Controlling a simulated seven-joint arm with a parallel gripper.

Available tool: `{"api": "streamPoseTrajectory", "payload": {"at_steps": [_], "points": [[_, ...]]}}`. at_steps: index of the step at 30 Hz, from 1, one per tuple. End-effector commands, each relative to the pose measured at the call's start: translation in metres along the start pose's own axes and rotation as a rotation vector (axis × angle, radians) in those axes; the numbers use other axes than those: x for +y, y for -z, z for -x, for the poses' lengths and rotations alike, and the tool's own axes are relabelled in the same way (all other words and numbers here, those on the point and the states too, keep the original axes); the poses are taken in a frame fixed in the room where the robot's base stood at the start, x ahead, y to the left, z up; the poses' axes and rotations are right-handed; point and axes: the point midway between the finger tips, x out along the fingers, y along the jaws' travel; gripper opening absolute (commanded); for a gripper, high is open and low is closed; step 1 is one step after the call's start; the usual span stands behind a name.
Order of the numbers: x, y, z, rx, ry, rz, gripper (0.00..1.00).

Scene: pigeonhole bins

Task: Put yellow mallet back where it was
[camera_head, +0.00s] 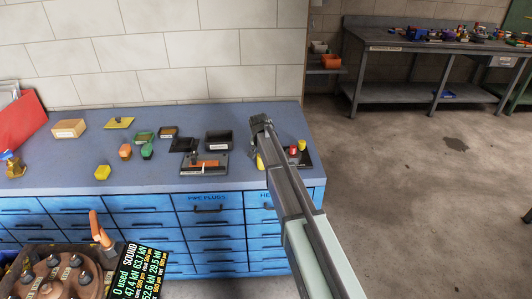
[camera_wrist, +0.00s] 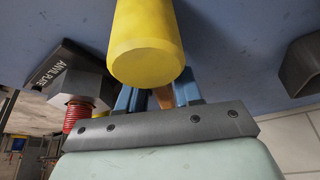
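The yellow mallet's rounded head (camera_wrist: 147,45) fills the upper middle of the wrist view, right in front of my gripper (camera_wrist: 160,98). A narrow orange-brown part, perhaps its handle, shows between the two blue fingers. The yellow head hides the fingertips, so I cannot tell whether they press on it. In the head view a small yellow piece (camera_head: 260,162), which looks like the mallet, shows at the left side of my gripper (camera_head: 260,120), over the right end of the blue bench top.
A black bin (camera_head: 219,140), a dark tray (camera_head: 204,168) and several small blocks stand left on the bench (camera_head: 70,180). A turntable (camera_head: 60,280) stands in front.

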Motion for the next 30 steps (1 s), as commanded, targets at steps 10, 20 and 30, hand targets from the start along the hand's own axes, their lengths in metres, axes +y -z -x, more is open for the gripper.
{"api": "streamPoseTrajectory", "payload": {"at_steps": [10, 20, 30], "points": [[0.000, 0.000, 0.000, 0.000, 0.000, 0.000, 0.62], [0.000, 0.000, 0.001, 0.000, 0.000, 0.000, 0.64], [0.000, 0.000, 0.014, 0.000, 0.000, 0.000, 0.64]]}}
